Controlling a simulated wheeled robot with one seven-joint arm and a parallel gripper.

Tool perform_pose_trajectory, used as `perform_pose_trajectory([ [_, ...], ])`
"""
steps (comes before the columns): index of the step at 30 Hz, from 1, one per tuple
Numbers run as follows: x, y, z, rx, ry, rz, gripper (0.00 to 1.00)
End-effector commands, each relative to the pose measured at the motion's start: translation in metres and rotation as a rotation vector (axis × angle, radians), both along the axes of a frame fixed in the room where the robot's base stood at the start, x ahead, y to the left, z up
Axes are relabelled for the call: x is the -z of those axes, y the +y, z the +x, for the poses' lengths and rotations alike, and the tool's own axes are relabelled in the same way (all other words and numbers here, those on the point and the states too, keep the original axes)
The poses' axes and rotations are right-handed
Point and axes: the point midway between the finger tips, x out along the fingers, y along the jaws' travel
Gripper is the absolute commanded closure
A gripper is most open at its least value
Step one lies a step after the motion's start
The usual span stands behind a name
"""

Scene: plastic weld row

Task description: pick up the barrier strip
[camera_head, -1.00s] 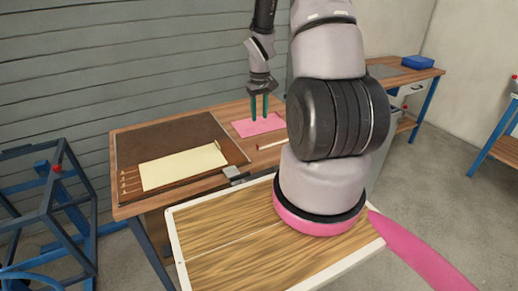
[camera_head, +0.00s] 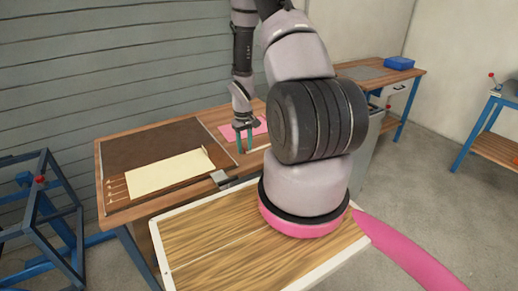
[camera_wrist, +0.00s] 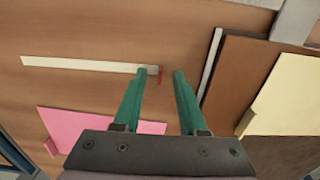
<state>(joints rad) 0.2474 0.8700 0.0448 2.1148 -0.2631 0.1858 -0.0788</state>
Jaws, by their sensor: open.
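A long, thin cream strip with a red end, which looks like the barrier strip (camera_wrist: 85,65), lies flat on the wooden bench. It also shows in the head view (camera_head: 258,149), partly hidden by my arm. My gripper (camera_wrist: 163,73) is open, with its two green fingers pointing down at the bench. In the wrist view the red end of the strip shows between the fingertips, and the rest runs off to the left. I cannot tell the height of the fingertips above it. In the head view my gripper (camera_head: 244,150) is at the strip's left end.
A pink sheet (camera_wrist: 85,132) lies beside the strip. A dark brown board (camera_head: 150,145) with a cream sheet (camera_head: 165,172) on it covers the bench's left part. A metal block (camera_head: 221,179) sits at the bench's front edge. Bare wood (camera_wrist: 60,30) surrounds the strip.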

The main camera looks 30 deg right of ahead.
Motion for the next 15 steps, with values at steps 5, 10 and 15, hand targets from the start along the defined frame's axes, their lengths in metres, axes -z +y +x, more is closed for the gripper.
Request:
perform_pose_trajectory([
  [5,0.0036,0.0000,0.0001,0.000,0.000,0.000,0.59],
  [10,0.0033,0.0001,0.0000,0.000,0.000,0.000,0.89],
  [15,0.0032,0.0001,-0.0001,0.000,0.000,0.000,1.00],
])
